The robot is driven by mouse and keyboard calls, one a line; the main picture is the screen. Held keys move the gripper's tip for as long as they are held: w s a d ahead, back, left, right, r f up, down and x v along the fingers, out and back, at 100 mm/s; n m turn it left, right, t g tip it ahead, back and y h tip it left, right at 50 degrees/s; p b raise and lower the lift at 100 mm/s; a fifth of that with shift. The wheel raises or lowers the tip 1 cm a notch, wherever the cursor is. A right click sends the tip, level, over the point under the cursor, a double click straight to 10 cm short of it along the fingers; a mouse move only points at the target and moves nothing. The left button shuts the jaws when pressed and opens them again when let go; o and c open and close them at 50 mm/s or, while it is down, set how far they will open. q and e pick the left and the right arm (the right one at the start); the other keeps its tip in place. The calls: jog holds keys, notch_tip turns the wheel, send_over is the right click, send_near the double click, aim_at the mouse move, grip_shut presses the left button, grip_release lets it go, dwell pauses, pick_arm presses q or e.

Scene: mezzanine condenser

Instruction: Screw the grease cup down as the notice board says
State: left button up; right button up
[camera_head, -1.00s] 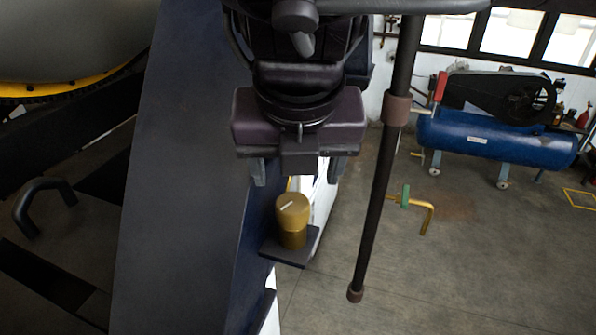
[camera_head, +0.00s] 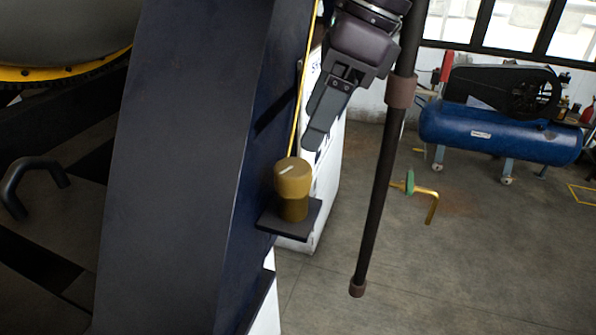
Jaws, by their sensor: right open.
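The grease cup (camera_head: 293,188) is a brass-coloured cylinder with a wider cap and a pale line mark on its top. It stands upright on a small dark shelf (camera_head: 290,222) on the side of the dark blue slanted beam. My right gripper (camera_head: 314,138) is above and slightly right of the cup, turned edge-on, its fingers pointing down and a little left. It is open, holds nothing and looks clear of the cap. My left gripper is out of view. I see no readable notice; a white surface (camera_head: 328,180) behind is partly hidden.
The wide dark blue beam (camera_head: 185,170) fills the left middle. A dark vertical pole (camera_head: 378,200) with brown collars stands right of the cup. A blue compressor tank (camera_head: 500,133) and a bent yellow pipe (camera_head: 432,205) are farther back. The floor at right is mostly clear.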

aim_at(294, 167)
jog(key=shift+n, duration=0.7)
jog(key=p+x, duration=0.1)
jog(key=x, duration=0.4)
jog(key=shift+f+p, duration=0.35)
jog(key=shift+f, duration=0.1)
jog(key=shift+s+a+f, duration=0.1)
jog(key=shift+a+f, duration=0.15)
jog(key=shift+f, duration=0.45)
jog(key=c, duration=1)
